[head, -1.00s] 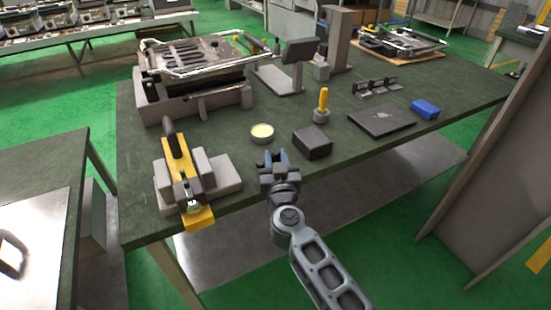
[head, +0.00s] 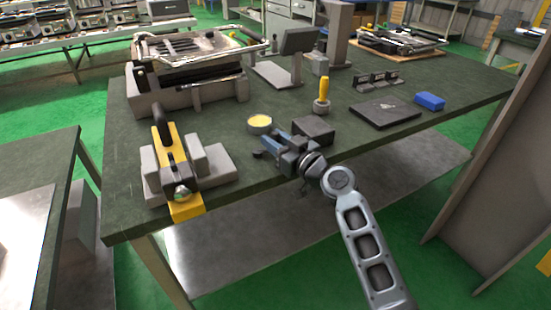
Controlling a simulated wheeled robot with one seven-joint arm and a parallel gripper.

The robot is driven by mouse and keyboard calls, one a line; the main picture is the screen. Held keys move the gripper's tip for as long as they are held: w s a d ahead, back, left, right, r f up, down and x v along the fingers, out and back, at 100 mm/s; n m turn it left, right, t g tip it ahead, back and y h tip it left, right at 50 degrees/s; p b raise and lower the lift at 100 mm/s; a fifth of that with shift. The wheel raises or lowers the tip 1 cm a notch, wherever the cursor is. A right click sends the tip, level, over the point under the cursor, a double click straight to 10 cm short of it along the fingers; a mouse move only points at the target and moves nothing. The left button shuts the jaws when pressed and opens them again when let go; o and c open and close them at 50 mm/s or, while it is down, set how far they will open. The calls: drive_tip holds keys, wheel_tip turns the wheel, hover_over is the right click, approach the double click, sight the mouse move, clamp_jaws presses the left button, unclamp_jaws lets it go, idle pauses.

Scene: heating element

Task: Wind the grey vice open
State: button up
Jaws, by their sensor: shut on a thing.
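The grey vice (head: 214,160) sits at the near left corner of the green-topped bench. A yellow bar (head: 186,210) with a black upright handle (head: 161,122) runs along its middle, and a round metal end (head: 182,192) shows at its front. Grey blocks stand on both sides of the bar. My gripper (head: 264,146) is to the right of the vice, apart from it, over the bench's front edge, with its fingers pointing left. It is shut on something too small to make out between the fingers.
A round tin with yellow contents (head: 259,123) and a dark box (head: 314,129) stand close to my gripper. A large metal press-like unit (head: 190,92) stands behind the vice.

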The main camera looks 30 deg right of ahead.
drive_tip(key=shift+w+d+f+n+g+y+b, duration=0.1)
drive_tip(key=shift+w+n+g+y+b, duration=0.15)
drive_tip(key=shift+n+y+b, duration=0.7)
drive_tip(key=shift+w+f+n+g+y+b, duration=0.2)
drive_tip(key=shift+y+b, duration=0.35)
drive_tip(key=shift+b, duration=1)
drive_tip(key=shift+r+n+g+y+b, duration=0.3)
drive_tip(key=shift+y+b, duration=0.2)
drive_tip(key=shift+b, duration=0.4)
drive_tip(key=shift+r, duration=0.1)
drive_tip(key=o, duration=0.9)
drive_tip(key=shift+d, duration=0.1)
drive_tip(key=v, duration=0.7)
drive_tip(key=shift+s+d, duration=0.2)
drive_tip(key=shift+s, duration=0.1)
